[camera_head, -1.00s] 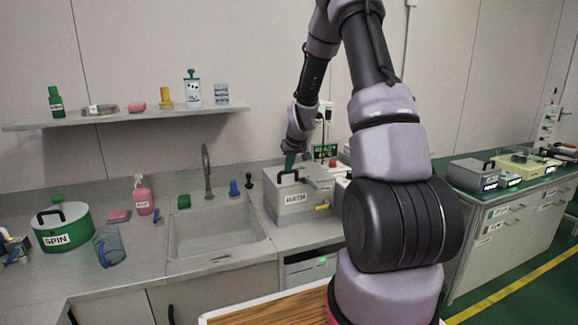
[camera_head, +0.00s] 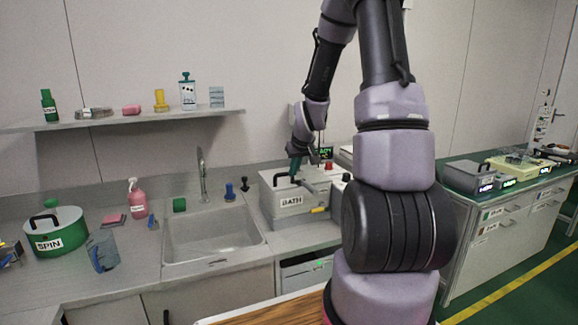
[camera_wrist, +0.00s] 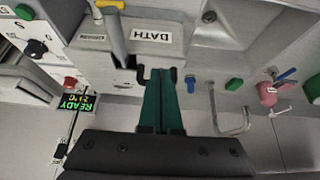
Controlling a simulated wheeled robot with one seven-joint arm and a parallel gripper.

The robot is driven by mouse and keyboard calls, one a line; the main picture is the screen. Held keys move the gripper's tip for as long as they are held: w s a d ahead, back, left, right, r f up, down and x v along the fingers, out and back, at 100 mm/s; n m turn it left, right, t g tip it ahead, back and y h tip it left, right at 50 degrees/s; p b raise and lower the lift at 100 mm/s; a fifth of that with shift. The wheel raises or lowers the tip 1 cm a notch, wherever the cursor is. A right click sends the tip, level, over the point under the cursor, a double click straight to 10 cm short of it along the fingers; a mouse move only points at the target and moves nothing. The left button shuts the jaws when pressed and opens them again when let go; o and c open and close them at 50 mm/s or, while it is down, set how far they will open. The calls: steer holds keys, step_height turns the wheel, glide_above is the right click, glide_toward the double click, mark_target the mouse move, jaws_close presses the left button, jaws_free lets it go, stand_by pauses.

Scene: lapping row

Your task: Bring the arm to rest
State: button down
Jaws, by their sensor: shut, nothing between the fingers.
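My gripper (camera_head: 295,166) has green fingers and points down over the grey box labelled BATH (camera_head: 318,196), close to the dark handle on its lid. In the wrist view the fingers (camera_wrist: 162,90) are together with nothing between them, their tips close to the black handle (camera_wrist: 152,76). The BATH label (camera_wrist: 150,36) shows upside down there. I cannot tell whether the fingertips touch the handle.
A sink (camera_head: 212,236) with a tap lies left of the box. A green SPIN pot (camera_head: 55,234) and a pink bottle (camera_head: 137,198) stand further left. A lit READY display (camera_wrist: 76,101) is beside the box. A shelf (camera_head: 150,120) hangs above; a side bench (camera_head: 500,225) stands right.

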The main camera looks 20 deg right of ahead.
steer(key=s+a+r+m, duration=0.1)
steer(key=s+a+r, duration=0.2)
steer(key=s+r, duration=0.35)
steer(key=s+a+r+m, duration=0.1)
steer(key=s+a+r, duration=0.15)
steer(key=r, duration=0.65)
steer(key=s+a+r+m+y, duration=0.1)
steer(key=s+a+r, duration=0.1)
steer(key=s+r, duration=0.3)
steer(key=s+a+r+m+t+y, duration=0.1)
steer(key=s+a+r, duration=0.2)
steer(key=s, duration=1)
steer(key=shift+a+r, duration=0.25)
steer(key=shift+r, duration=0.6)
